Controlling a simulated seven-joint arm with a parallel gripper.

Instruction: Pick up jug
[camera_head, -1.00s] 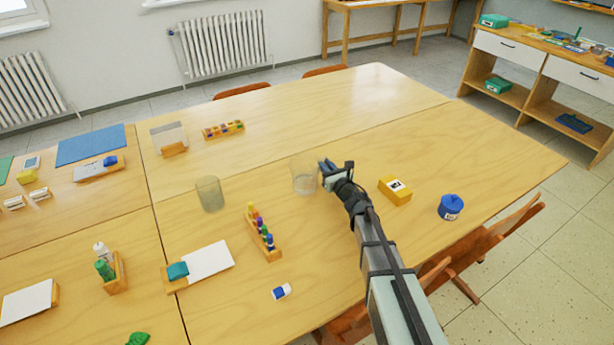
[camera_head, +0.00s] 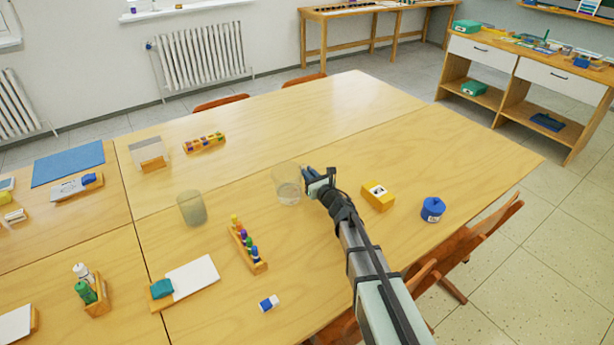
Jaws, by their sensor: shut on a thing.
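The clear glass jug (camera_head: 287,189) is upright near the middle of the wooden table, with what looks like a little clear liquid low in it. My gripper (camera_head: 311,178) reaches in from the lower right and is shut on the jug's right side. The dark jaws and wrist hide that side, so I cannot see a handle or the exact contact. I cannot tell whether the jug's base touches the table.
A greyish glass (camera_head: 192,208) stands to the left. A rack of coloured bottles (camera_head: 247,245) is in front of it. A yellow box (camera_head: 378,196) and a blue pot (camera_head: 432,209) stand to the right of my arm. The table behind the jug is clear.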

